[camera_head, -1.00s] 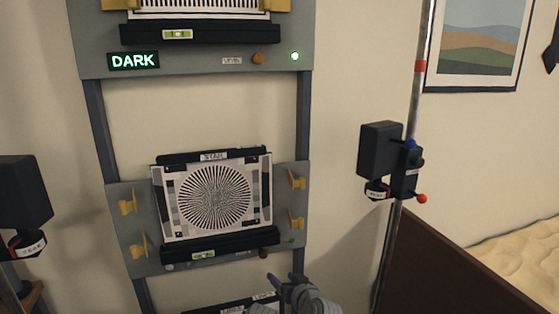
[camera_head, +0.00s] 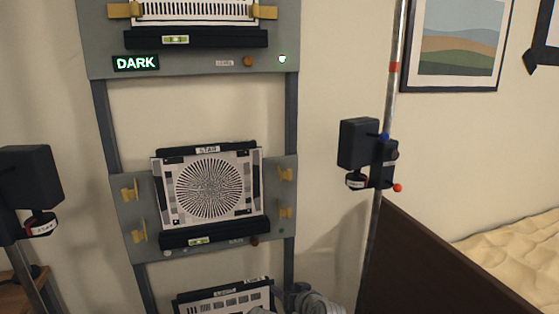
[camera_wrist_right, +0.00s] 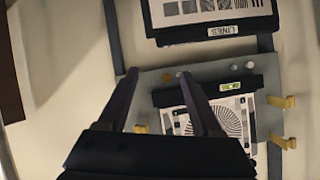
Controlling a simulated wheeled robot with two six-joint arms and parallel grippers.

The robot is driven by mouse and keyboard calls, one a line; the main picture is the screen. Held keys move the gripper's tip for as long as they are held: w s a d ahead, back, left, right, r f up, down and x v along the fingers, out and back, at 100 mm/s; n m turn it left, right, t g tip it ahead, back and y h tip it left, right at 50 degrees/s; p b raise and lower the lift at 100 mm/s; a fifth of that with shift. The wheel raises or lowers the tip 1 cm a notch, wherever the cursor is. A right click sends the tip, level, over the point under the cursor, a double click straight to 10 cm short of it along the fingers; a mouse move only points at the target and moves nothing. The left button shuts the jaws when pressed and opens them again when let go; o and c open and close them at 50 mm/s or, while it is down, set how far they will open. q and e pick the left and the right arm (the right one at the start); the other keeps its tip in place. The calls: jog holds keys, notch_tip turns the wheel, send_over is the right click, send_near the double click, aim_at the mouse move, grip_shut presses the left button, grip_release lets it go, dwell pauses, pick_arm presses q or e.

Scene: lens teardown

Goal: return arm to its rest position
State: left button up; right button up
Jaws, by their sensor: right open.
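My right gripper (camera_head: 300,298) shows only in part at the bottom of the head view, right of the lower chart panel. In the right wrist view its two dark fingers (camera_wrist_right: 157,78) are spread with nothing between them. The star chart (camera_head: 209,188) sits on its grey plate, well above the gripper in the head view. It also shows beyond the fingers in the right wrist view (camera_wrist_right: 232,120). My left gripper is not in view.
A grey rack holds the upper panel with a lit DARK sign (camera_head: 136,63). A lower chart (camera_head: 228,300) is cut by the frame. Black lamp boxes (camera_head: 357,144) (camera_head: 28,176) stand on poles at both sides. A dark headboard (camera_head: 440,270) and bed are at right.

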jog(key=s+d+f+m+g+h, duration=0.2)
jog(key=s+d+f+g+h, duration=0.3)
jog(key=s+d+f+g, duration=0.7)
pick_arm(q)
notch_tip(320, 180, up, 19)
jog(key=p, duration=1.9)
pick_arm(e)
jog(key=s+a+r+n, duration=0.2)
jog(key=s+a+r, duration=0.2)
jog(key=r, duration=0.5)
jog(key=s+a+r+n+h, duration=0.1)
jog(key=s+a+r, duration=0.3)
jog(key=r, duration=0.6)
jog(key=shift+r+n+t, duration=0.25)
jog(key=shift+n+t, duration=0.05)
jog(key=shift+n, duration=0.2)
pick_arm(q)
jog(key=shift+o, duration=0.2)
